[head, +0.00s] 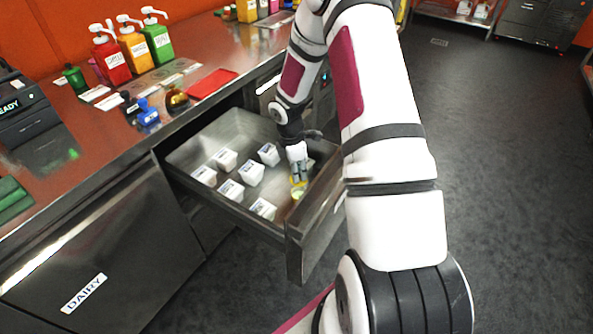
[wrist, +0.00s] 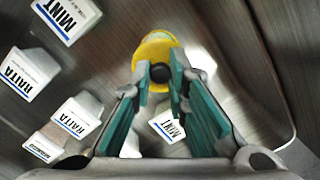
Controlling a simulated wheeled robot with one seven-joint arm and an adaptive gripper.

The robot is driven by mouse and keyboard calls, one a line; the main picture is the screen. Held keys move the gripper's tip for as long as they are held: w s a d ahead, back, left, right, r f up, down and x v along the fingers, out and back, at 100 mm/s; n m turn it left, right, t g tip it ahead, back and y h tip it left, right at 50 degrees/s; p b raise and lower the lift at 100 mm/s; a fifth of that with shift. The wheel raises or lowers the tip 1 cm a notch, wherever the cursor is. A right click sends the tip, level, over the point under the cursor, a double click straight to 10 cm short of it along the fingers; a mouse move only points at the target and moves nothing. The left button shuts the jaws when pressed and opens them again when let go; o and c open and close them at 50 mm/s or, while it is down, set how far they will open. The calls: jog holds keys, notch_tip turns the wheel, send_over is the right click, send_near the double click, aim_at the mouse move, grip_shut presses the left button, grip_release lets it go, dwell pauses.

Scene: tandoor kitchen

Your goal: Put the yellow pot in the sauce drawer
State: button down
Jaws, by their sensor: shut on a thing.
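The yellow pot (wrist: 156,46) is between the fingers of my gripper (wrist: 160,80) in the wrist view, with a dark round knob between the fingertips. My gripper is shut on it. In the head view my gripper (head: 299,178) reaches down inside the open drawer (head: 226,206), near its right front corner, and the pot (head: 299,193) shows as a small yellow patch under the fingers. The pot is low, near the drawer floor; I cannot tell whether it touches it. White tubs labelled MINT (wrist: 68,18) and RAITA (wrist: 28,72) stand in the drawer.
Several white tubs (head: 251,173) fill the drawer's left and middle; one MINT tub (wrist: 168,126) shows close to my gripper. The drawer's front wall (head: 316,218) stands close by. On the counter are red (head: 110,60), orange and green pump bottles, a red tray (head: 212,83) and small pots.

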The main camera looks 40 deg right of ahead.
aim_at(299, 184)
jog(key=shift+f+b, duration=1.85)
jog(key=shift+f, duration=1.2)
jog(key=shift+d+f, duration=0.1)
jog(key=shift+f, duration=0.05)
dwell(0.6)
jog(key=c, duration=1)
grip_release()
jog(key=shift+r+p, duration=2.6)
jog(key=shift+r, duration=0.95)
